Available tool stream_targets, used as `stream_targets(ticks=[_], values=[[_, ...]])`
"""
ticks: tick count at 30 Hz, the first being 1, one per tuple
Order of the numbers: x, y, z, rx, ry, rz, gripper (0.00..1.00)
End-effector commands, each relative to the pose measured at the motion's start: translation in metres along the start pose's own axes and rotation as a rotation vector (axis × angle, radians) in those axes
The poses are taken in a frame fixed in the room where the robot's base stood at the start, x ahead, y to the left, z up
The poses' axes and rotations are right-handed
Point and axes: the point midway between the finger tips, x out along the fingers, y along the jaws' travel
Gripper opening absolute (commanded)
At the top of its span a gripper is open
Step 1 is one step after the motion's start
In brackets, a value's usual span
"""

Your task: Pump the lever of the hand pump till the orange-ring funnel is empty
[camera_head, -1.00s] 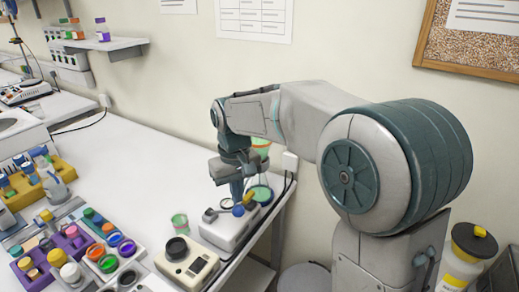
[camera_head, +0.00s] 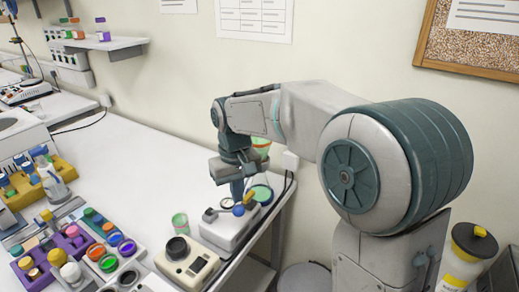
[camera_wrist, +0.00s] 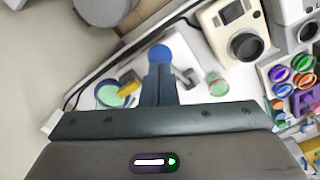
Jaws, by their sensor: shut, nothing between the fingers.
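The hand pump (camera_head: 222,236) is a white box near the right end of the bench. Its lever has a blue ball knob (camera_head: 239,210), which also shows in the wrist view (camera_wrist: 160,54). My gripper (camera_head: 237,198) points down at the knob, shut and empty; its fingertips (camera_wrist: 158,69) are right by the ball. I cannot tell whether they touch it. A cup with an orange rim and green side (camera_head: 261,146), probably the orange-ring funnel, is partly hidden behind my arm. Its inside and level are not visible.
A round green-filled vessel (camera_head: 263,194) and a yellow part (camera_head: 250,197) sit close beside the pump. A green-rimmed cup (camera_head: 180,224) and a cream meter (camera_head: 186,263) stand to its left. Coloured rings in racks (camera_head: 95,251) fill the front left. The bench middle is clear.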

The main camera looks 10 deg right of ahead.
Motion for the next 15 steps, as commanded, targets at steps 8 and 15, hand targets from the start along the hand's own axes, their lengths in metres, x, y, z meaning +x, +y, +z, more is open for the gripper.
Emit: stream_targets(ticks=[8, 15], values=[[0.007, 0.000, 0.000, 0.000, 0.000, 0.000, 0.00], [0.017, 0.000, 0.000, 0.000, -0.001, 0.000, 0.00]])
